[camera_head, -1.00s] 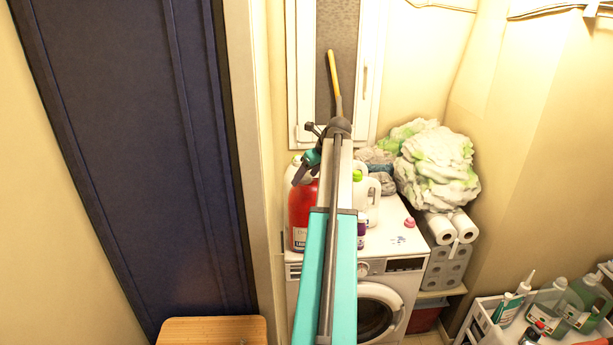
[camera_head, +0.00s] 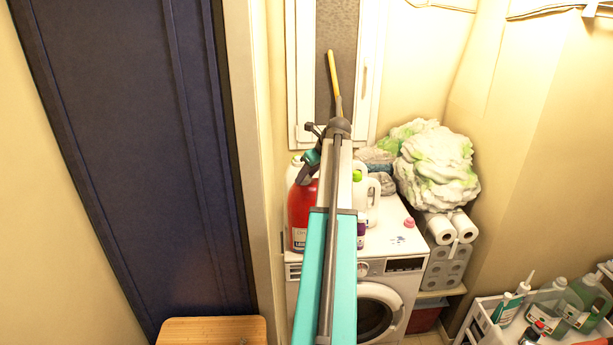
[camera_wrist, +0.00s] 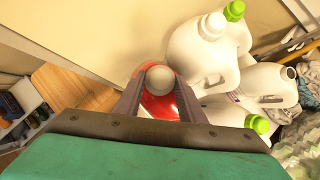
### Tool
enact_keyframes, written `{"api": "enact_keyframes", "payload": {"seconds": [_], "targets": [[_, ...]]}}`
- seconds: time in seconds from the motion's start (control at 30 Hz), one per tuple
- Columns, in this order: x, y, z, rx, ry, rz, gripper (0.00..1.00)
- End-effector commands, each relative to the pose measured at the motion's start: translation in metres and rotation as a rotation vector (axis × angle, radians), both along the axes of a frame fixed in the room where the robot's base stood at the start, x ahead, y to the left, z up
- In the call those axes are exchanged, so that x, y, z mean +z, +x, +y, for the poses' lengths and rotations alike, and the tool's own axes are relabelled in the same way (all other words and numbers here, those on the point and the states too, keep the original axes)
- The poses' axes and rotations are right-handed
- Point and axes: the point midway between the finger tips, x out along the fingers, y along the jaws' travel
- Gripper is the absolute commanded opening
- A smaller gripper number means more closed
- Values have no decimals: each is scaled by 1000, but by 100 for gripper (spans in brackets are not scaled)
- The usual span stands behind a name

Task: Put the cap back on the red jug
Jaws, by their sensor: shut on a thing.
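The red jug (camera_head: 301,215) stands upright at the left end of the washing machine's top, partly behind my arm. My gripper (camera_head: 304,176) is over its top. In the wrist view, my gripper (camera_wrist: 159,98) is shut on a round whitish cap (camera_wrist: 160,78), with a finger on each side. The red jug (camera_wrist: 158,106) shows directly below and around the cap. I cannot tell whether the cap touches the jug's neck, which is hidden.
White jugs (camera_wrist: 205,52) with green or white caps stand close to the right of my gripper. A small pink cap (camera_head: 409,223) lies on the washing machine (camera_head: 385,238). A wall borders the left side. Paper rolls (camera_head: 452,228) and a crate of bottles (camera_head: 480,324) are further right.

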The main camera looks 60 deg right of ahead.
Motion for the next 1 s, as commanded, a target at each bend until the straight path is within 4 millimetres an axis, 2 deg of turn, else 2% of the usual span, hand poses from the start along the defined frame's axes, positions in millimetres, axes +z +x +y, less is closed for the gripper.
{"api": "enact_keyframes", "payload": {"seconds": [0.17, 0.97, 1.0], "targets": [[-2, 1, 3, -39, 4, 2, 13], [-2, 0, 2, -490, 3, 4, 13], [-2, -1, 1, -492, 3, 5, 39]]}}
